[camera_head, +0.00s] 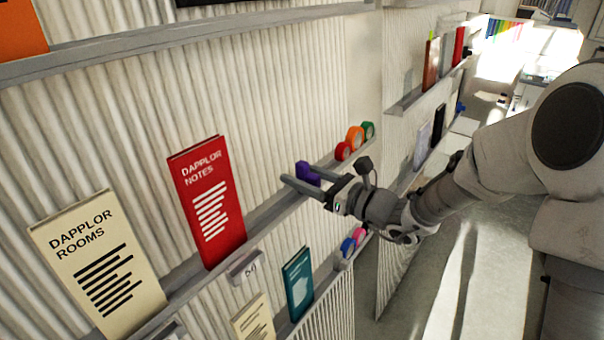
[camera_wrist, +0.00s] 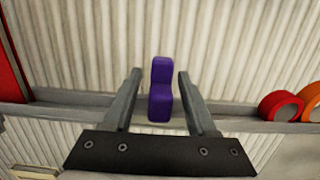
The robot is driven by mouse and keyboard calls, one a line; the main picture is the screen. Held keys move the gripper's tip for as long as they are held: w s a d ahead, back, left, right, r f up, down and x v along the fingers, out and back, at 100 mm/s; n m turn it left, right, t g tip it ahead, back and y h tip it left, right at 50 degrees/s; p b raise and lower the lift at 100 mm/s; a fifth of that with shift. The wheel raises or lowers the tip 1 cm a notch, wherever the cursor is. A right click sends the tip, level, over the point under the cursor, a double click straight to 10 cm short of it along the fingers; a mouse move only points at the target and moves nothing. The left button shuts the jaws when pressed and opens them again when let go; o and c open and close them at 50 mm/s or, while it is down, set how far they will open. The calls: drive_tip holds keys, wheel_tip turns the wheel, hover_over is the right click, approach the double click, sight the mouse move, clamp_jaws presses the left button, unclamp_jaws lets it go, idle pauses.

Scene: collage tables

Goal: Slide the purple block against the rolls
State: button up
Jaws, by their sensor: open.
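The purple block (camera_head: 308,173) stands on a narrow grey shelf against a ribbed wall. In the wrist view the purple block (camera_wrist: 160,88) is between my two fingers, with a visible gap on each side. My gripper (camera_head: 296,178) is open around the block and holds nothing; it also shows in the wrist view (camera_wrist: 158,80). The rolls stand to the right on the same shelf: a red roll (camera_head: 343,151), an orange roll (camera_head: 355,138) and a green roll (camera_head: 367,130). The wrist view shows the red roll (camera_wrist: 281,105) and the orange roll (camera_wrist: 312,100), apart from the block.
A red book (camera_head: 207,200) and a cream book (camera_head: 97,262) stand on the shelf to the left. A lower shelf holds a teal book (camera_head: 298,287) and blue and pink rolls (camera_head: 353,241). The shelf (camera_wrist: 238,110) between block and red roll is clear.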

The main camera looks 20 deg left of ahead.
clamp_jaws()
idle(1.4)
